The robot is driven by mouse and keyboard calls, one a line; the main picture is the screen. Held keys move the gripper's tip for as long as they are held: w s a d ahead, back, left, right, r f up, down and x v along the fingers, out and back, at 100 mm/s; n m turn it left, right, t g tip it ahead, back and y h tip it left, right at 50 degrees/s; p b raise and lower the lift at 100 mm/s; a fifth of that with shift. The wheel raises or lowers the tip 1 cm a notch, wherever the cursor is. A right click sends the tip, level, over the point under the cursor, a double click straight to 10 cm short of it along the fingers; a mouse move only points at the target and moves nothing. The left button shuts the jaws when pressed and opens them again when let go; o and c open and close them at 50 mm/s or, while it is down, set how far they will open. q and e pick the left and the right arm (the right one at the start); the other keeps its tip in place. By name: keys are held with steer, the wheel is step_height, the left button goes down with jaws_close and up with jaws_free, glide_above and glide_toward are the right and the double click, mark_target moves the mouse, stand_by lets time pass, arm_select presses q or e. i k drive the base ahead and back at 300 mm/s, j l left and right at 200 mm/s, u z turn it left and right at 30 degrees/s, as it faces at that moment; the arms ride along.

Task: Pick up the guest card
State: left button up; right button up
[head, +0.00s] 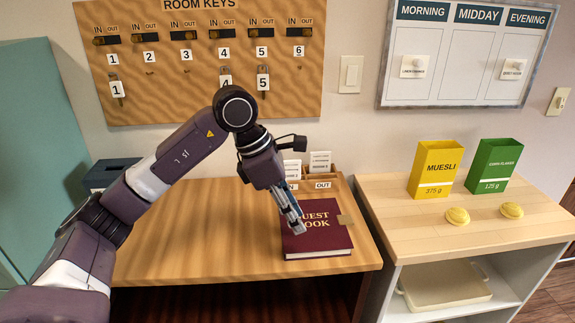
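My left gripper (297,224) points down over the left part of a dark red guest book (322,246) that lies on the wooden desk. Its fingers look close together and are seen edge-on, so whether they are open or shut, or touch the book, is unclear. No card is clearly visible between them. Two white cards, a left one (292,168) and a right one (320,162), stand in a small wooden holder marked OUT behind the book. Their print is too small to read, so I cannot tell which is the guest card. My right gripper is out of view.
A room-key board (200,90) hangs on the wall behind the desk (190,240). A dark blue box (110,172) stands behind my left arm. On the right counter are a yellow muesli box (434,170), a green box (493,167) and two yellow round items (457,216).

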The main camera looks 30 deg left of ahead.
mark_target(292, 167)
steer(key=i+j, duration=0.8)
steer(key=j, duration=0.1)
